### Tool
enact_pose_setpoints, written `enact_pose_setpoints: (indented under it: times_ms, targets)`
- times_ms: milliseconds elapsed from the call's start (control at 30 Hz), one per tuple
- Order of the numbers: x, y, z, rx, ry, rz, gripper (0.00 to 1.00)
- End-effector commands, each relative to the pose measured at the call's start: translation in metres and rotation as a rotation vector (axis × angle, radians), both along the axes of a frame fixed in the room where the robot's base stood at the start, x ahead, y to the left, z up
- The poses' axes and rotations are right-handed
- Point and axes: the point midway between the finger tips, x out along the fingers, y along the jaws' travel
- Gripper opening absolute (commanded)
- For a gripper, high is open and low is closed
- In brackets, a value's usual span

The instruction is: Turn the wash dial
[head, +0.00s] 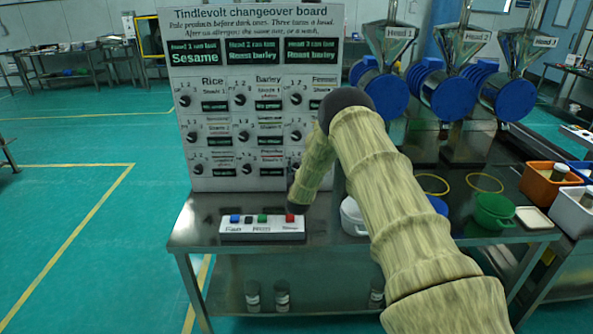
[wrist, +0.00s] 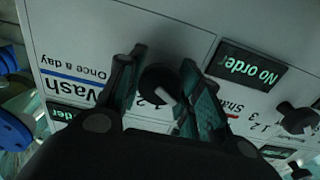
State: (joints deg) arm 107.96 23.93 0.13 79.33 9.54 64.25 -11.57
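The wash dial (wrist: 158,82) is a black knob with a light pointer on a white panel, in the middle of the wrist view. The "Wash, Once a day" label (wrist: 85,80) is to its left in that view, upside down. My gripper (wrist: 162,68) has its two dark fingers on either side of the dial, apart from each other. The fingers look open around the knob; contact is not clear. In the head view my arm covers the lower right of the changeover board (head: 180,60), and neither the wash dial nor my fingers can be made out.
A "No order" display (wrist: 247,66) and another dial (wrist: 296,118) are on the panel to the right. A button box (head: 262,228) stands on the steel table (head: 205,205) before the board. Hoppers (head: 390,42), a green bowl (head: 494,211) and bins are at right.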

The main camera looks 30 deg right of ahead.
Motion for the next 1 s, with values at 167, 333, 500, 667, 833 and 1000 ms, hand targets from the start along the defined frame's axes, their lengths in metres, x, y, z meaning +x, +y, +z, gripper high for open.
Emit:
enact_pose_setpoints:
  times_ms: [167, 333, 500, 667, 833, 1000]
  targets:
    - [-0.0003, -0.0004, -0.0004, 0.003, -0.002, -0.001, 0.11]
    - [-0.0003, -0.0006, -0.0018, 0.032, -0.019, -0.001, 0.11]
    - [-0.0008, -0.0009, -0.0046, 0.103, -0.063, -0.002, 0.11]
    - [-0.0009, -0.0016, -0.006, 0.209, -0.129, -0.003, 0.11]
    - [-0.0009, -0.0015, -0.0066, 0.346, -0.213, -0.002, 0.11]
    - [-0.001, -0.0015, -0.0067, 0.484, -0.297, -0.003, 0.11]
